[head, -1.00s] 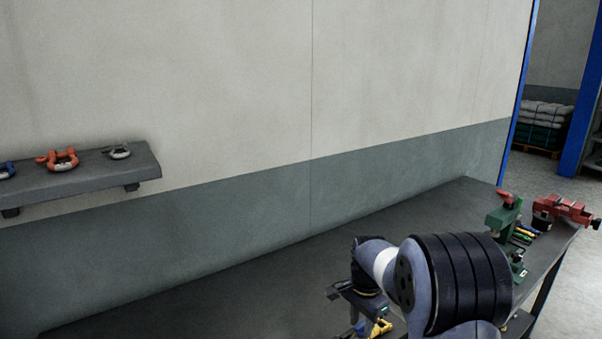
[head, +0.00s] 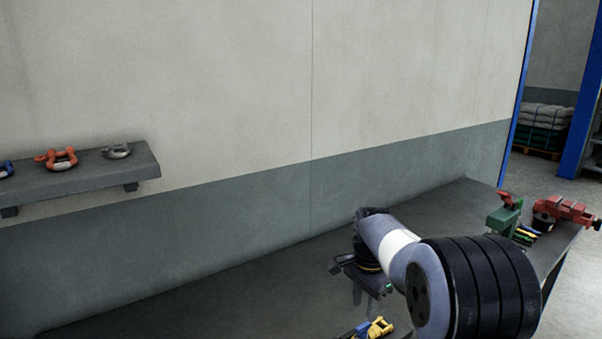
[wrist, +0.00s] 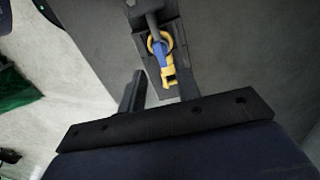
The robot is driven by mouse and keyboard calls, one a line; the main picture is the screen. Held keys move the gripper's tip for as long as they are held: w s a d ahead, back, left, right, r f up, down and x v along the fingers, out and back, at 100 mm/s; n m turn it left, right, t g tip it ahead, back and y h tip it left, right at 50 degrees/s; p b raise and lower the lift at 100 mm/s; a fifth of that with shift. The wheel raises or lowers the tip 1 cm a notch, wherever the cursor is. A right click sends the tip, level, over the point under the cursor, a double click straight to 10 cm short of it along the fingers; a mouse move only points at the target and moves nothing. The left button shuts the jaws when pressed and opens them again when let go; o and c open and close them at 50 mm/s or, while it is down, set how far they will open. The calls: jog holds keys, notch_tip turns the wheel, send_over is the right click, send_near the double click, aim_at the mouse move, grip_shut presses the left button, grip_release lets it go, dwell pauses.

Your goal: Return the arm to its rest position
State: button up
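My gripper (head: 360,287) is above the dark workbench (head: 240,300), with my arm reaching in from the lower right of the head view. In the wrist view its two dark fingers stand apart with nothing held between them, so my gripper (wrist: 160,88) is open. A yellow and blue shackle (head: 376,327) lies on the bench below the gripper, apart from it. In the wrist view the shackle (wrist: 162,60) shows beyond the gap between the fingers, on a dark plate-like piece.
A wall shelf (head: 85,180) at left holds an orange shackle (head: 62,157), a grey one (head: 117,151) and a blue one at the picture edge. A green vise (head: 503,216) and a red vise (head: 568,211) stand at the bench's right end. The bench's left part is clear.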

aim_at(363, 327)
notch_tip(363, 327, down, 7)
jog(key=shift+p, duration=0.35)
jog(key=shift+r+n, duration=0.1)
jog(key=shift+n, duration=0.3)
jog(key=n, duration=0.4)
jog(key=shift+s+d, duration=0.1)
jog(key=n, duration=0.6)
jog(key=shift+d, duration=0.15)
jog(key=shift+s+r, duration=0.1)
